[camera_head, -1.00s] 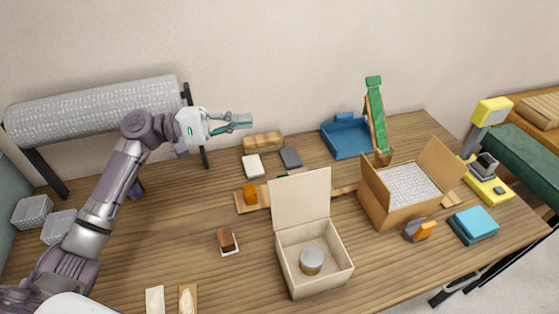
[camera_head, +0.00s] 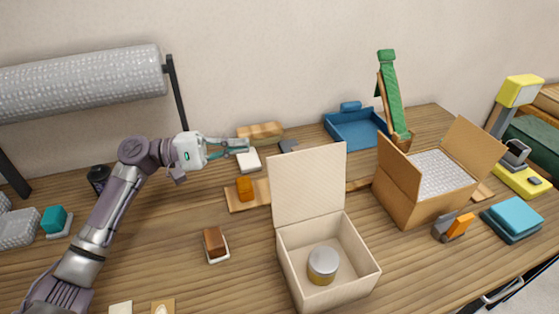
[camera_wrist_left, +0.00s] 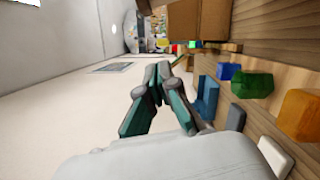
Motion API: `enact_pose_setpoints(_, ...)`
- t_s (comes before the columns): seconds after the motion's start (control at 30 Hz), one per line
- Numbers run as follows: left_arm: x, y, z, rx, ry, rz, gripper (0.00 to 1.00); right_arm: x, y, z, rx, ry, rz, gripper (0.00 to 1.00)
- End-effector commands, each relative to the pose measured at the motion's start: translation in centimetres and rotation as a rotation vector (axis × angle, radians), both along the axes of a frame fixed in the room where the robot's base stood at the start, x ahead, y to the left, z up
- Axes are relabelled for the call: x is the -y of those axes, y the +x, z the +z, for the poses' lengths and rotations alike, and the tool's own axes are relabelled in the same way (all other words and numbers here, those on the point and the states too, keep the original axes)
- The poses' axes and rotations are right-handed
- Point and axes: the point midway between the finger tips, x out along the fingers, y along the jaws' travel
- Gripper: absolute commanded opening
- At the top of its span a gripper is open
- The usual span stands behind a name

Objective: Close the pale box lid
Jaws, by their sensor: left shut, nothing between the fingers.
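The pale box (camera_head: 327,290) stands open at the front middle of the table in the head view. Its lid (camera_head: 308,184) is raised upright at the back edge. A round tin with a grey top (camera_head: 322,264) sits inside the box. My left gripper (camera_head: 246,144) is behind and left of the lid, apart from it, pointing right. Its fingers are shut and empty; they also show in the left wrist view (camera_wrist_left: 160,72). The pale box cannot be made out clearly in the left wrist view. My right gripper is not in view.
A brown open carton (camera_head: 400,203) stands right of the pale box, with a blue tray (camera_head: 355,130) and green stand (camera_head: 392,95) behind. An orange block (camera_head: 244,189) and brown block (camera_head: 214,241) lie to the left. Bare table lies left of the brown block.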

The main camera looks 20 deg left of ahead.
Motion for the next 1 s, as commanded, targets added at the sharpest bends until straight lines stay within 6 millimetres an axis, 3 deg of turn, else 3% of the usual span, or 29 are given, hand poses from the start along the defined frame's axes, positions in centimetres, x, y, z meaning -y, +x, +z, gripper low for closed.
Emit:
enact_pose_setpoints(0.17,1.9,0.7,0.6,0.002,-0.002,-0.002,0.00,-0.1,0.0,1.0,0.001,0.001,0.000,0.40)
enact_pose_setpoints(0.53,9.3,3.4,1.1,0.000,-0.003,-0.002,0.00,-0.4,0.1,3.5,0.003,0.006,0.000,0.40)
enact_pose_setpoints(0.8,11.1,0.6,1.8,0.000,0.001,-0.001,0.00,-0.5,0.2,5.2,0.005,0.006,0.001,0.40)
enact_pose_setpoints(1.0,11.4,0.2,1.7,0.000,0.000,0.000,0.00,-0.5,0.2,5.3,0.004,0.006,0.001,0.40)
